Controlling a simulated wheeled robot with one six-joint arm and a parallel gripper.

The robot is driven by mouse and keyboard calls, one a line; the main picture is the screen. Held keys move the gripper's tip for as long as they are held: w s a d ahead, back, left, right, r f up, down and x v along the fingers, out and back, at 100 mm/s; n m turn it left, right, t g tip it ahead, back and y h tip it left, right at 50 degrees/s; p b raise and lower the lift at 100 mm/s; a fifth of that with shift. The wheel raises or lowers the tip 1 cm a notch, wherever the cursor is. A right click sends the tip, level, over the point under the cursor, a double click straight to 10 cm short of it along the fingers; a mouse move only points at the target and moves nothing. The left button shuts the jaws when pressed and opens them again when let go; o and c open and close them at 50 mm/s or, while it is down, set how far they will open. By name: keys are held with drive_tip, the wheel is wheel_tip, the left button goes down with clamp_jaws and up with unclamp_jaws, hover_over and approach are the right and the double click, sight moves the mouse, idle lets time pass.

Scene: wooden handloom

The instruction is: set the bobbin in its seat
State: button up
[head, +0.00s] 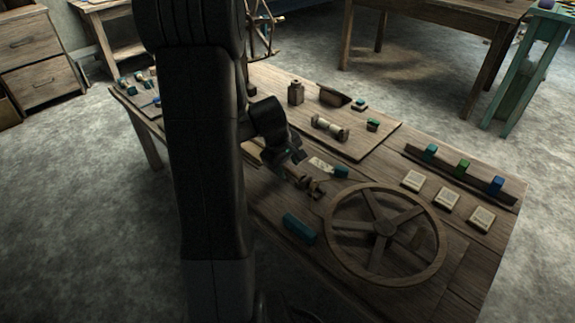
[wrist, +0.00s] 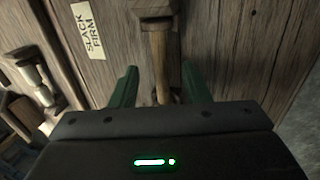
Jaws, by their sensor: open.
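A pale bobbin (head: 330,128) with wooden ends lies on the raised board (head: 362,148) of the table. I cannot tell whether it rests in a seat. A pale spool-like piece (wrist: 36,76), likely the same bobbin, shows at the left of the wrist view. My gripper (head: 296,172) is low over the table, nearer the wheel than the bobbin. In the wrist view its green fingers (wrist: 160,86) are open on either side of a wooden lever (wrist: 156,58). I see no grip on the lever.
A label reading "SLACK FIRM" (wrist: 89,31) lies beside the lever. Several cards (head: 447,199) and a rack of coloured spools (head: 462,168) are at the right.

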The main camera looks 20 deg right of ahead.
drive_tip(key=p+v, duration=0.4)
drive_tip(key=v, duration=0.9)
drive_tip(key=shift+r+p, duration=0.3)
drive_tip(key=shift+r, duration=0.05)
